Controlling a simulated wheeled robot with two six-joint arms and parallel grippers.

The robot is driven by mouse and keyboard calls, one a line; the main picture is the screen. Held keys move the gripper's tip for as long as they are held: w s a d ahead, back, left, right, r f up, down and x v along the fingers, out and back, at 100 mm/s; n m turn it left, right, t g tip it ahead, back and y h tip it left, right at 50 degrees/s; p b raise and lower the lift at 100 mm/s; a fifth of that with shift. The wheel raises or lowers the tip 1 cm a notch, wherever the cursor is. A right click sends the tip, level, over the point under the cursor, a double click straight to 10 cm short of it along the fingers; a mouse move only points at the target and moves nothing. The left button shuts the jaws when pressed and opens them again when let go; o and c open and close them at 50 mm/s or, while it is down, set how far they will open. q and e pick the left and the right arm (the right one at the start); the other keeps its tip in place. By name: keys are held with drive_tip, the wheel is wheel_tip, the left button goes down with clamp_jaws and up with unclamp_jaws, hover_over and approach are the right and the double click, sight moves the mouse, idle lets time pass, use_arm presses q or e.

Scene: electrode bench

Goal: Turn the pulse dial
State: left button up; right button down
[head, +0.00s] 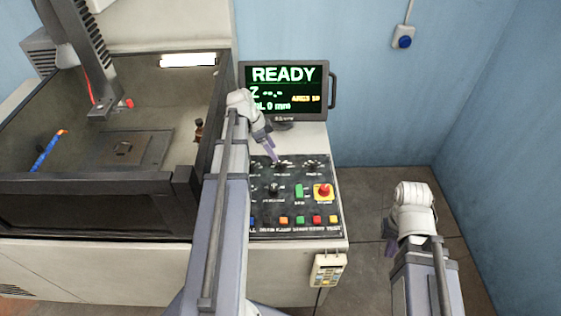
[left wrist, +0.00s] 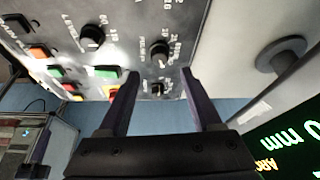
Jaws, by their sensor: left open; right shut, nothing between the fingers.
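The control panel (head: 298,215) carries several black dials. One dial (left wrist: 160,53) shows just ahead of the gap between my left fingertips in the left wrist view, and another (left wrist: 92,37) lies to its left. The arm hides the panel's left edge. My right gripper (head: 390,243) is shut and empty, off to the right of the bench.
A red emergency button (head: 323,190) and a green button (head: 298,191) sit on the panel, with a row of coloured buttons in front. A monitor (head: 287,90) reading READY stands behind. A machine tank (head: 90,188) is at left. The floor right of the bench is clear.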

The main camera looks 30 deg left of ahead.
sight(282, 163)
use_arm(q)
drive_tip(key=b+x, duration=0.6)
drive_tip(key=x, duration=0.1)
drive_tip(key=shift+f, duration=0.1)
drive_tip(key=shift+c, duration=0.2)
clamp_jaws()
idle(0.4)
